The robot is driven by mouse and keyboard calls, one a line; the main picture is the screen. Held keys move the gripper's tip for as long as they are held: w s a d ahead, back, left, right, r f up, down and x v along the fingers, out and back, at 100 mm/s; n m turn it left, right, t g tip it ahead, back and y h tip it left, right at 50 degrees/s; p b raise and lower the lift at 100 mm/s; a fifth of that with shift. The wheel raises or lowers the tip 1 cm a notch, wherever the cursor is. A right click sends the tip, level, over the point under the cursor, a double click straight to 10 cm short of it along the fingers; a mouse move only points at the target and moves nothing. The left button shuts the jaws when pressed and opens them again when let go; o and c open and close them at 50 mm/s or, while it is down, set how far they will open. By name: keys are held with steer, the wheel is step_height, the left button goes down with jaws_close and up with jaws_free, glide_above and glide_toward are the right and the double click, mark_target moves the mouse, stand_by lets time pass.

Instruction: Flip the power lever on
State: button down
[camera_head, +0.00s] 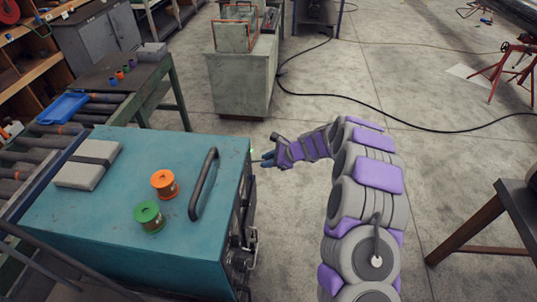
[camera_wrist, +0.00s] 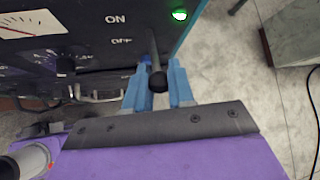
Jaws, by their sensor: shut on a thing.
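The power lever (camera_wrist: 157,79) is a dark rod with a rounded black end, on the black panel of the teal machine (camera_head: 120,200). It stands to the right of the white ON and OFF labels in the wrist view. My gripper (camera_wrist: 160,66) has its blue fingers on either side of the lever and is shut on it. A small green light (camera_wrist: 180,14) glows at the panel's upper right. In the head view, my gripper (camera_head: 267,160) is at the machine's right side; the lever is not clear there.
A gauge (camera_wrist: 30,22) and a black knob (camera_wrist: 65,65) are on the panel. An orange spool (camera_head: 165,184), a green spool (camera_head: 149,217) and a curved handle (camera_head: 204,184) are on the machine's top. A dark cable (camera_head: 350,97) crosses the floor, which is mostly clear.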

steer(key=shift+w+a+r+h+p, duration=0.15)
steer(key=shift+r+h+p, duration=0.55)
steer(key=shift+p, duration=0.65)
steer(key=shift+f, duration=0.1)
steer(key=c, duration=1)
jaws_free()
steer(key=shift+a+f, duration=0.1)
steer(key=shift+a, duration=0.05)
steer(key=v, duration=1.7)
steer(key=shift+a+r+p, duration=0.1)
steer(key=shift+r+p, duration=0.2)
